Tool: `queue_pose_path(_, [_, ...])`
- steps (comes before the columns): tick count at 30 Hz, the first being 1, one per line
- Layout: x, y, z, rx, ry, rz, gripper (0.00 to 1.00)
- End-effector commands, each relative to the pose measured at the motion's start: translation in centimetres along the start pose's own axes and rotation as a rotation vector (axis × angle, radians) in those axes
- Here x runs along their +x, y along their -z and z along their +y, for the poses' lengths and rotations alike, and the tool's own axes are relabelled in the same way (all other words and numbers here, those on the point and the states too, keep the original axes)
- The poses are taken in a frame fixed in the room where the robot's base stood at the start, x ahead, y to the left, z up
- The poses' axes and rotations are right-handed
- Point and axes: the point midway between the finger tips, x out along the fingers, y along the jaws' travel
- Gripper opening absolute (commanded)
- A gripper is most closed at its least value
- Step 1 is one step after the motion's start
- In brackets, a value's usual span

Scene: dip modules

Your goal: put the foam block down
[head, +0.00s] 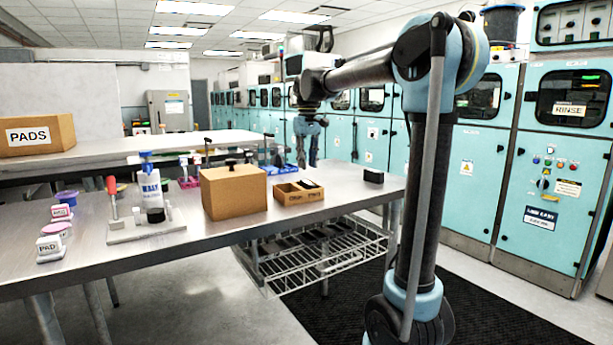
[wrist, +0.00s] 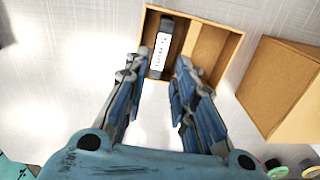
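A dark foam block with a white printed label (wrist: 162,52) lies in the left compartment of the two-part cardboard tray (wrist: 230,50) in the wrist view. In the head view the tray (head: 290,199) stands on the metal table, and the block shows as a dark shape (head: 311,184) in its right compartment. My gripper (head: 308,163) hangs above the tray, pointing down. In the wrist view my gripper (wrist: 166,62) has its fingers apart, one on each side of the block's near end, with no visible contact.
A closed cardboard box (head: 232,192) stands beside the tray; it also shows in the wrist view (wrist: 285,90). A black object (head: 373,176) sits near the table's right end. A bottle stand (head: 150,228) and pad containers (head: 50,248) are to the left. Bare metal lies in front.

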Motion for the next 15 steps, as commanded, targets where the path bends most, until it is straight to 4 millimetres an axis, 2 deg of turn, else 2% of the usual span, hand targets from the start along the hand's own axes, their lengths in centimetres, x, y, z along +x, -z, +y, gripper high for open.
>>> queue_pose_path(1, [-1.0, 0.0, 0.0, 0.0, 0.0, 0.0, 0.24])
queue_pose_path(6, [-3.5, 0.0, 0.0, 0.0, 0.0, 0.0, 0.24])
queue_pose_path(10, [-4.7, 0.0, 0.0, 0.0, 0.0, 0.0, 0.24])
queue_pose_path(15, [-5.3, 0.0, 0.0, 0.0, 0.0, 0.0, 0.24])
